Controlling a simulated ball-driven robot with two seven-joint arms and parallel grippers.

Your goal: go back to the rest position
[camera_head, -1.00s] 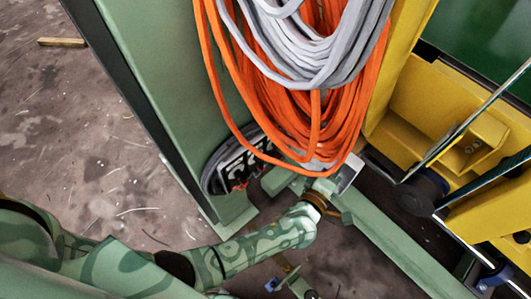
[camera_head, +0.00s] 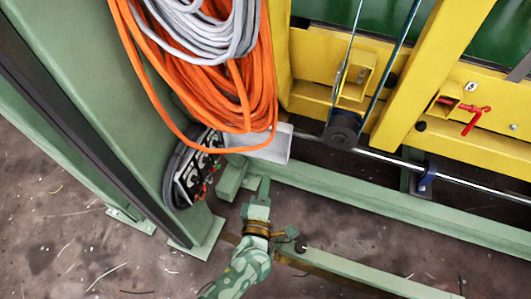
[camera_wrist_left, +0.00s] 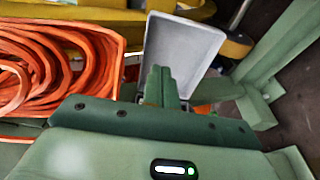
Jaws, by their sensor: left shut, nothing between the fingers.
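My left gripper (camera_head: 264,184) is shut and empty. It points up in the head view, just below a light grey tray-like plate (camera_head: 275,145) and to the right of a black panel with switches (camera_head: 195,170). In the left wrist view, the shut green fingers (camera_wrist_left: 160,84) stand side by side in front of the same grey plate (camera_wrist_left: 186,42). I cannot tell whether they touch it. My right gripper is in neither view.
Orange cables (camera_head: 235,95) and grey cables (camera_head: 205,35) hang beside a green post (camera_head: 95,75), close above my left gripper. Green floor beams (camera_head: 390,208) and a yellow frame (camera_head: 440,80) stand to the right. Bare floor (camera_head: 85,225) shows at the lower left.

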